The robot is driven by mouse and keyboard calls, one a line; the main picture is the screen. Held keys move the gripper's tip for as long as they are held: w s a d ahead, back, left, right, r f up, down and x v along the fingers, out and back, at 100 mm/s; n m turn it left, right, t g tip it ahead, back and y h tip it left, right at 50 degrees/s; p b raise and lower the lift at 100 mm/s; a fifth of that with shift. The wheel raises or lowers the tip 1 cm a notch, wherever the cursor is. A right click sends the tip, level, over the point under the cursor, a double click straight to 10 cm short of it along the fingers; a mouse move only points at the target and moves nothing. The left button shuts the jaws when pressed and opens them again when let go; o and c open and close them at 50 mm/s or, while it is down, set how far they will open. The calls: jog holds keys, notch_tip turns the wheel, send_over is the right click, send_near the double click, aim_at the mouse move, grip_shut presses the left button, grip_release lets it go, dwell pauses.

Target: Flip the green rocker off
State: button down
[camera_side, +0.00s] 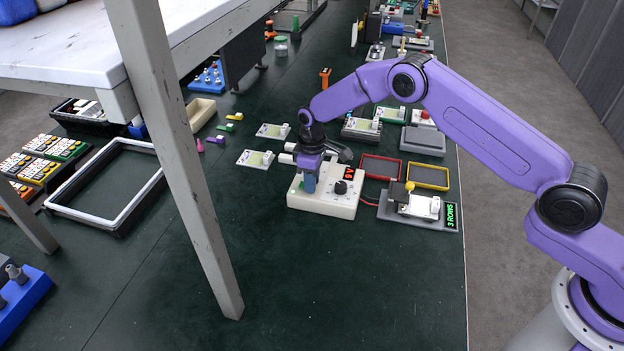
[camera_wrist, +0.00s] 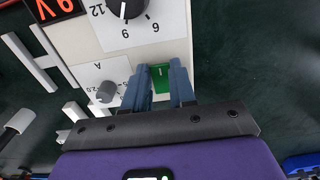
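The green rocker (camera_wrist: 162,82) sits on the white face of a power-supply box (camera_wrist: 160,25), with a small white mark on it. In the side view the box (camera_side: 325,206) stands on the dark green bench, and the rocker is hidden behind my gripper. My gripper (camera_side: 310,186) points down over the box's near left part. In the wrist view its two blue-grey fingers (camera_wrist: 160,72) are apart, one on each side of the rocker. I cannot tell whether either finger touches it.
The box carries a black knob (camera_side: 341,187), a red lit display (camera_side: 349,173) and a small grey knob (camera_wrist: 107,92). A grey fixture (camera_side: 420,214) with a "3 ROWS" display stands to the right. A red-framed tray (camera_side: 380,158) lies behind. The bench in front is clear.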

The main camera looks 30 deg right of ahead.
jog(key=shift+w+a+g+h, duration=0.3)
jog(key=shift+w+g+h, duration=0.1)
jog(key=shift+g+h, duration=0.4)
jog(key=shift+s+r+h, duration=0.1)
jog(key=shift+r+h, duration=0.1)
jog(key=shift+h, duration=0.1)
dwell(0.5)
jog(key=c, duration=0.9)
grip_release()
jog(key=shift+g, duration=0.3)
jog(key=shift+s+d+r+v, duration=0.1)
jog(key=shift+s+d+v, duration=0.1)
jog(key=shift+v, duration=1.4)
jog(key=shift+s+d+r+v, duration=0.1)
jog(key=shift+s+d+v, duration=0.15)
jog(key=shift+v, duration=1.4)
jog(key=shift+s+d+r+v, duration=0.1)
jog(key=shift+s+d+v, duration=0.1)
jog(key=shift+v, duration=1.4)
